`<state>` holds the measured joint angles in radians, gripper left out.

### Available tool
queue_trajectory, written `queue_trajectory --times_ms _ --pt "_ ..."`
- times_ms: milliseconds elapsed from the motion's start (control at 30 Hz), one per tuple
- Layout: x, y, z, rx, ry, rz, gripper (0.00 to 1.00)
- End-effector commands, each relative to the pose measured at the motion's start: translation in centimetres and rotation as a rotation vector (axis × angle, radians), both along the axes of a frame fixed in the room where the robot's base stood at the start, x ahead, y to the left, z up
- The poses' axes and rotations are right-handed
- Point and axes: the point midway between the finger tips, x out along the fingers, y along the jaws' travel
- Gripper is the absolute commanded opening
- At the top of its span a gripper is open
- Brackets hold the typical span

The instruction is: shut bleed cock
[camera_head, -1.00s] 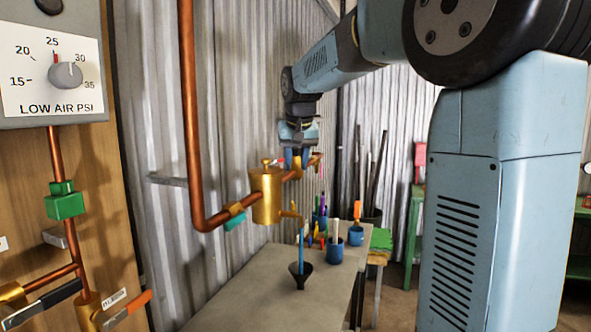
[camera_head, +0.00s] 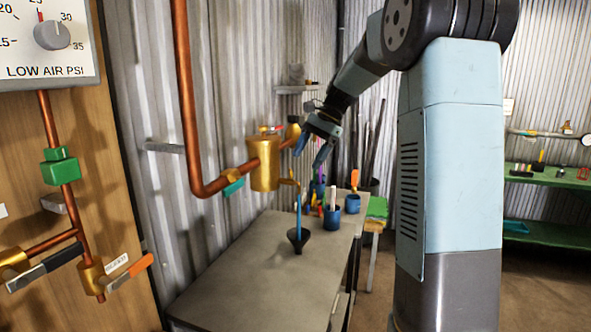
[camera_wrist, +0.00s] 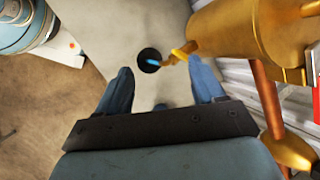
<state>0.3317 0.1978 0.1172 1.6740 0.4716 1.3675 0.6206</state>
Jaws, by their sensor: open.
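At lower left in the head view is a brass valve (camera_head: 92,277) with an orange-ended lever (camera_head: 130,271). A small tag (camera_head: 117,265) beside it seems to read "BLEED". The lever slants up to the right. A brass cylinder (camera_head: 264,165) hangs over the bench, with a thin spout (camera_head: 290,182) at its right. A blue streak (camera_head: 299,217) runs down from the spout to a black funnel (camera_head: 298,238). My gripper (camera_head: 313,146) is open and empty, right of the cylinder. In the wrist view, my gripper (camera_wrist: 160,78) has its fingers apart, with the cylinder (camera_wrist: 225,32) at upper right.
A copper pipe (camera_head: 185,100) bends towards the cylinder, with a teal handle (camera_head: 233,188) on it. The grey bench (camera_head: 255,280) is mostly clear; blue cups (camera_head: 332,222) of tools stand behind. An air gauge (camera_head: 45,40) and a black-handled lever (camera_head: 62,258) are at left.

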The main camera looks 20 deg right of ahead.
Motion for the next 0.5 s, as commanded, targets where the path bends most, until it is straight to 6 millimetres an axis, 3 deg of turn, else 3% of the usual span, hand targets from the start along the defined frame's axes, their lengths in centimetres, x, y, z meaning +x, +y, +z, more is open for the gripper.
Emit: queue_trajectory --times_ms 200,500 --pt "1.1 -3.3 -1.1 0.277 0.194 -0.242 0.68" --pt "2.3 -8.2 -0.6 0.616 0.404 -0.465 0.68"
